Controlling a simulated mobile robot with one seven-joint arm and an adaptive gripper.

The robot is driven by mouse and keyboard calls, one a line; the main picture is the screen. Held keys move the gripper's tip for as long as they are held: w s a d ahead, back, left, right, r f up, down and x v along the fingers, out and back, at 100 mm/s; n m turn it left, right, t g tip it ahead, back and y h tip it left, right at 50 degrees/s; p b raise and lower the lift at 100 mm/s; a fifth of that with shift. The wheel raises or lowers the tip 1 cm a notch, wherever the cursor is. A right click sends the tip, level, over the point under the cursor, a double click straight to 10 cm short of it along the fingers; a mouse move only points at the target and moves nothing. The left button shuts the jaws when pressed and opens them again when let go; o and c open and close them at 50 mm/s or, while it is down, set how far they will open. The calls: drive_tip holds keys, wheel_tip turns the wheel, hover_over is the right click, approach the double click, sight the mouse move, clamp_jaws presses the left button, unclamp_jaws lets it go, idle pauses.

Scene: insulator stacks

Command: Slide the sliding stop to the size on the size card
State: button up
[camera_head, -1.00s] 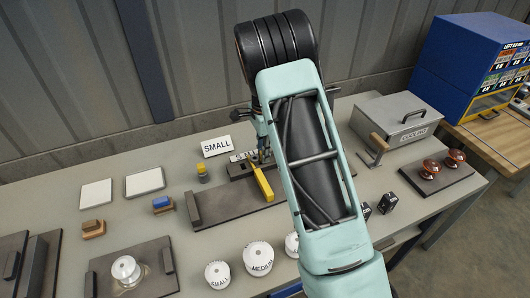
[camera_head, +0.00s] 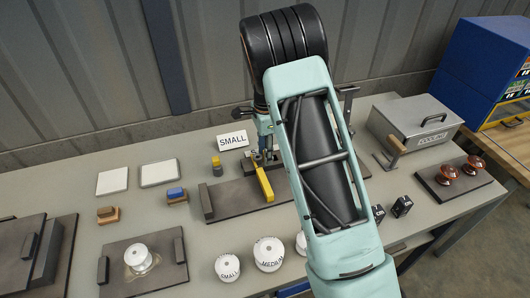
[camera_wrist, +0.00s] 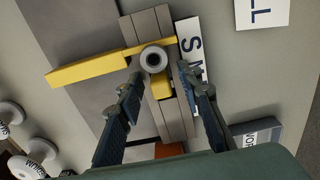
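The sliding stop has a long yellow bar (camera_head: 263,180), also in the wrist view (camera_wrist: 90,73), and a round grey knob (camera_wrist: 153,59). It sits across a grey rail (camera_wrist: 176,118) beside a white scale strip (camera_wrist: 190,45) lettered "S" and partly "M"; the rest is hidden. The white size card (camera_head: 232,140) reads "SMALL" and stands behind the rail. My gripper (camera_wrist: 160,68) is open over the rail, one finger on each side of the knob. A gap shows on the right; contact on the left cannot be told. My arm hides part of the rail in the head view.
White labelled insulators (camera_head: 228,267) stand in front. A grey lidded box (camera_head: 415,124) and a board with brown insulators (camera_head: 455,181) are at right. Two white plates (camera_head: 159,172) lie at left.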

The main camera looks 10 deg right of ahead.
wheel_tip(320, 180, up, 12)
idle(0.4)
idle(0.3)
